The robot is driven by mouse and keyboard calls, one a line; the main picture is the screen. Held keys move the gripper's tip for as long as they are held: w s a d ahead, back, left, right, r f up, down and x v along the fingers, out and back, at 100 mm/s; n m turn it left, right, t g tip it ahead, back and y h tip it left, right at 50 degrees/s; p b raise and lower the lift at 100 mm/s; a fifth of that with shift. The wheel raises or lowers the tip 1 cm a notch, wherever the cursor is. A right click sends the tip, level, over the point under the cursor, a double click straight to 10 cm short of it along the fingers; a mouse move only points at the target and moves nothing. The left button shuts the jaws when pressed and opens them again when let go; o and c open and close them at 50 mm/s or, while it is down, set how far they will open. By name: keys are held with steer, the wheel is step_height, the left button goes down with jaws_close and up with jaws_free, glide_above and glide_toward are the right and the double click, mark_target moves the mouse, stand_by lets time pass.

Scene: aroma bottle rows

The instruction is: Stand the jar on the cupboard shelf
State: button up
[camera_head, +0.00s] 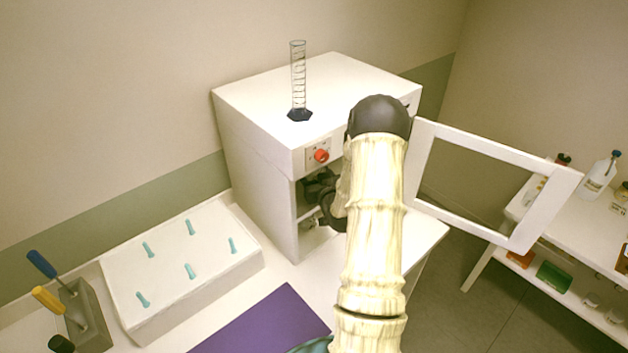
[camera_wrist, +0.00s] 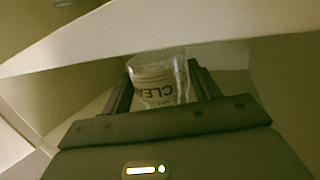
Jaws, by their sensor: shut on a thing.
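The cupboard (camera_head: 262,185) is a white box on the bench with its framed door (camera_head: 427,150) swung open to the right. My gripper reaches into its open front; in the head view my arm hides most of the opening and the jar. In the wrist view my gripper (camera_wrist: 160,92) is shut on the jar (camera_wrist: 158,80), a clear vessel with dark lettering that reads upside down in this view. A pale shelf edge (camera_wrist: 190,35) crosses the wrist view just beyond the jar. Whether the jar touches a shelf I cannot tell.
A graduated cylinder (camera_head: 298,85) stands on the cupboard top. A red knob (camera_head: 321,155) sits on its front. A white peg board (camera_head: 180,270) and a purple mat (camera_head: 262,325) lie on the bench to the left. A side table (camera_head: 590,235) with bottles stands at right.

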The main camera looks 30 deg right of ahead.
steer(key=shift+s+d+f, duration=0.1)
steer(key=shift+d+f, duration=0.05)
steer(key=shift+f, duration=0.3)
steer(key=shift+s+d+f, duration=0.1)
steer(key=shift+d+f, duration=0.05)
steer(key=shift+f, duration=0.25)
steer(key=shift+w+a+f+b, duration=0.1)
steer(key=shift+w+a+b, duration=0.05)
steer(key=shift+w+b, duration=0.15)
steer(key=shift+s+d+f, duration=0.15)
steer(key=shift+d, duration=0.05)
steer(key=o, duration=0.9)
steer(key=shift+s+d, duration=0.1)
steer(key=shift+c, duration=0.2)
steer(key=shift+o, duration=0.6)
steer(key=shift+a, duration=0.4)
steer(key=shift+r, duration=0.25)
steer(key=shift+s+f, duration=0.1)
steer(key=shift+s, duration=0.25)
steer(key=b+v, duration=0.4)
steer(key=v, duration=0.7)
